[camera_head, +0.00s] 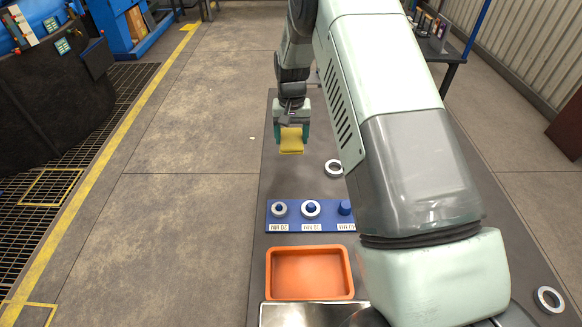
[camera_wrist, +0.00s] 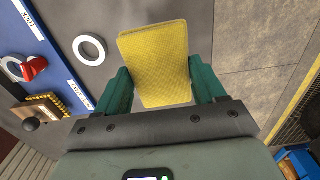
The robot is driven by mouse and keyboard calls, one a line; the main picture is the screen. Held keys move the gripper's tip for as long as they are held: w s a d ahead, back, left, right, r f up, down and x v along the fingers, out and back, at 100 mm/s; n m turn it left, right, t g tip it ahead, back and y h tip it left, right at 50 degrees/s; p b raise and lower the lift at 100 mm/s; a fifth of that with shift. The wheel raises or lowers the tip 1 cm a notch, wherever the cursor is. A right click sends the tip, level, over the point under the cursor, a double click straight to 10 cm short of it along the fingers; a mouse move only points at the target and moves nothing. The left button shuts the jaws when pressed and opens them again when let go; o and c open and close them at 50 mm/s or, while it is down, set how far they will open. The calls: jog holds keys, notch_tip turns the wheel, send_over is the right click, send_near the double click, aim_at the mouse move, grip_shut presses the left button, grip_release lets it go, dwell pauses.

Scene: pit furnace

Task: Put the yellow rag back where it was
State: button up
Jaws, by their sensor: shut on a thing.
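The yellow rag (camera_head: 291,142) is a small folded pad. My gripper (camera_head: 291,132) is shut on it, over the far part of the grey table (camera_head: 275,175). In the wrist view the rag (camera_wrist: 155,62) sits between the two green fingers, squeezed at its sides and slightly tilted. It sticks out past the fingertips. It looks held above the tabletop, but its exact height is hard to tell. No mark for the rag's former place shows in either view.
A blue board (camera_head: 293,216) with pegs and rings stands nearer than the rag, before an orange tray (camera_head: 268,274). A loose white ring (camera_head: 334,167) lies right of the rag; another (camera_head: 548,299) lies at lower right. My arm hides the table's right part.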

aim_at(291, 168)
notch_tip(291, 168, down, 10)
jog(key=shift+a+f, duration=0.1)
dwell(0.4)
jog(key=shift+f, duration=0.15)
jog(key=o, duration=0.9)
jog(key=shift+o, duration=0.2)
